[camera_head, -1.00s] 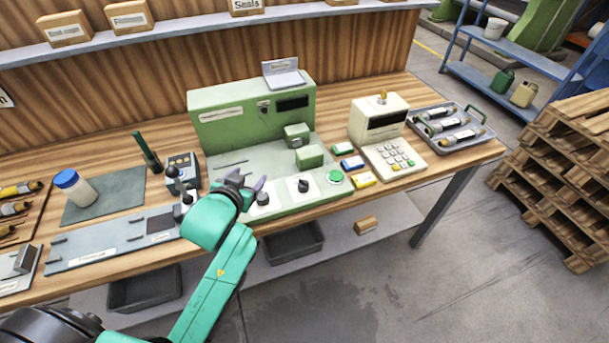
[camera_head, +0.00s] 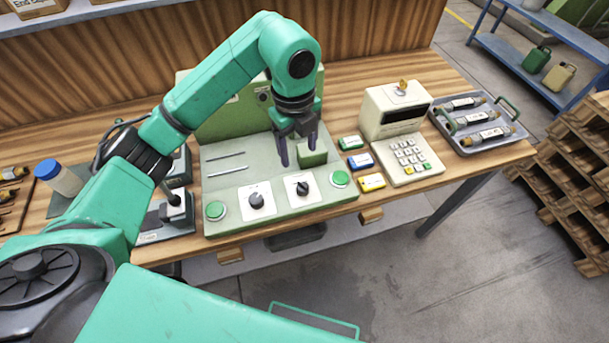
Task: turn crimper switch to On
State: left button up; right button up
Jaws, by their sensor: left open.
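The green crimper machine (camera_head: 226,176) stands on the wooden bench, with its upper housing partly hidden behind my left arm. My left gripper (camera_head: 298,156) is open and points down above the panel, behind the right switch and beside a small green block (camera_head: 312,156). It holds nothing. My right gripper is out of view.
Green buttons (camera_head: 215,210) and (camera_head: 340,178) flank the switches. Small green, blue and yellow boxes (camera_head: 360,161) lie to the right, beside a cream keypad device (camera_head: 408,155). A grey tray (camera_head: 485,146) with cylinders is farther right. A blue-capped bottle (camera_head: 62,178) stands at left.

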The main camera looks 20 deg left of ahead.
pick_arm(q)
jog(key=p, duration=0.2)
send_over(303, 184)
jog(key=f, duration=0.5)
jog(key=shift+s+a+f, duration=0.2)
jog(key=shift+s+f, duration=0.15)
jog(key=f, duration=0.5)
jog(key=f+p, duration=0.1)
jog(key=f, duration=0.1)
jog(key=shift+w+d+f, duration=0.1)
jog(key=shift+w+f, duration=0.05)
jog(key=shift+w, duration=0.2)
jog(key=shift+f, duration=0.35)
grip_shut()
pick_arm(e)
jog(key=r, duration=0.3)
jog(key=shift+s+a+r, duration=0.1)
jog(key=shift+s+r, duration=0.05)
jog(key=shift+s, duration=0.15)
